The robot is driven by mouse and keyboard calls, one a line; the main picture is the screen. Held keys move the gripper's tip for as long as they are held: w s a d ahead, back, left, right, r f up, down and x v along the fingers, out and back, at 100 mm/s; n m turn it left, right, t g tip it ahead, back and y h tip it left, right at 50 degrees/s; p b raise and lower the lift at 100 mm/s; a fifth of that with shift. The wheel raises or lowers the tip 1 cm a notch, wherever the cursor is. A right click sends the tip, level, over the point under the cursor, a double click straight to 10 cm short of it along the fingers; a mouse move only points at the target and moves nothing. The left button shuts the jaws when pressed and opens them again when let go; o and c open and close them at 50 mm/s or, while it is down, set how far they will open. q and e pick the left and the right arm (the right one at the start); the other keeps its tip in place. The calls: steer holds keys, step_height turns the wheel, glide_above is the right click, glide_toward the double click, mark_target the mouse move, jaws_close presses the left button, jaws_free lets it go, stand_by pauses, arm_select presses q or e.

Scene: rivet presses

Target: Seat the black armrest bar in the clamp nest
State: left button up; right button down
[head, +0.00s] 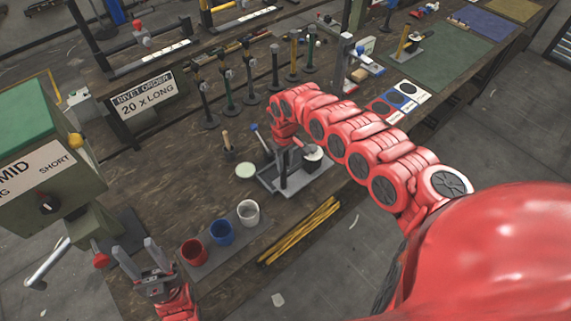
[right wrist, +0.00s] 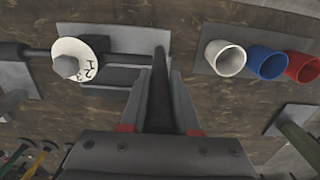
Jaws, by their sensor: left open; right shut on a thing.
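The black armrest bar (right wrist: 160,85) is between the fingers of my right gripper (right wrist: 160,82) in the right wrist view, its far end reaching past the fingertips. In the head view this gripper (head: 284,152) points down over the clamp nest (head: 318,186), a grey plate with dark raised blocks. In the wrist view the nest (right wrist: 125,42) lies beyond and left of the bar, with a white marked disc (right wrist: 88,50) on a dark rod. I cannot tell whether the bar touches the nest. My left gripper (head: 137,252) is open and empty at the lower left.
Red (head: 194,252), blue (head: 222,232) and white (head: 248,213) cups stand on a grey mat left of the nest. Yellow sticks (head: 300,232) lie in front. Several upright tools (head: 248,90) stand behind. A green press (head: 45,165) is at the left.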

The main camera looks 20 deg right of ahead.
steer(key=w+a+f+b, duration=0.1)
steer(key=w+b, duration=0.6)
steer(key=b, duration=0.9)
steer(key=shift+w+a+f, duration=0.35)
steer(key=shift+w+a, duration=0.05)
steer(key=shift+a, duration=0.5)
steer(key=shift+f+b, duration=0.3)
steer(key=shift+b, duration=0.7)
stand_by(1.5)
